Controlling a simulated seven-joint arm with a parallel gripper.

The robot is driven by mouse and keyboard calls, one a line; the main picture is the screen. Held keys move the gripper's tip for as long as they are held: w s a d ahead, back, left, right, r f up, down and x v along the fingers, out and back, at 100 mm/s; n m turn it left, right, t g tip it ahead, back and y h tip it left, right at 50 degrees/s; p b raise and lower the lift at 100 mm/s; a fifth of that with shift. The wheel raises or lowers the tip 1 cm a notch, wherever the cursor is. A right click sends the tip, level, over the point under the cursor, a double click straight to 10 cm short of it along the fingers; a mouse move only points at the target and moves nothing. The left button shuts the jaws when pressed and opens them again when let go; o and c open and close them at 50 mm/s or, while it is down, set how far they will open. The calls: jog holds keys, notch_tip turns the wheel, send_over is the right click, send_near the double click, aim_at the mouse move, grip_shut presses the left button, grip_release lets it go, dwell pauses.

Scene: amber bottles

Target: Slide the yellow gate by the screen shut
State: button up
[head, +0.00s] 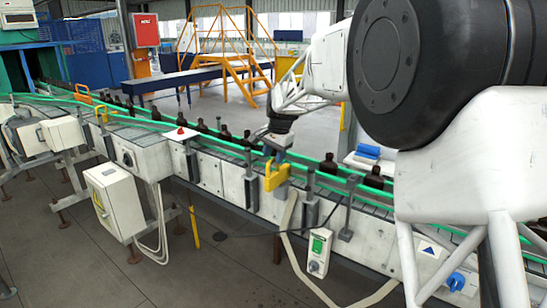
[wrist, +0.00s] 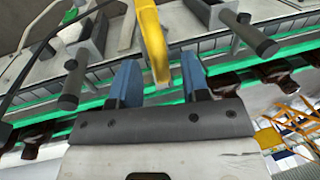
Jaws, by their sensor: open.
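In the wrist view the yellow gate (wrist: 152,38) reaches down between my two blue fingertips. My gripper (head: 279,153) is at the gate's top from above, and in the wrist view my gripper (wrist: 161,82) is open, one finger on each side of it. I cannot tell whether either finger touches it. The gate's lower mounting is partly hidden.
Amber bottles (head: 225,133) stand in a row along the conveyor between green rails (head: 335,179). Dark posts and clamps (head: 348,208) flank the gate. A grey control box (head: 115,198) stands at front left.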

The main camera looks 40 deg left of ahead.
jog(key=shift+f, duration=0.35)
grip_shut()
send_over(285, 167)
jog(key=shift+a, duration=0.15)
dwell(0.5)
grip_release()
jog(key=shift+r, duration=0.1)
notch_tip(285, 167, up, 8)
jog(key=d, duration=0.1)
jog(key=shift+d+f, duration=0.25)
jog(key=shift+d, duration=0.05)
dwell(0.6)
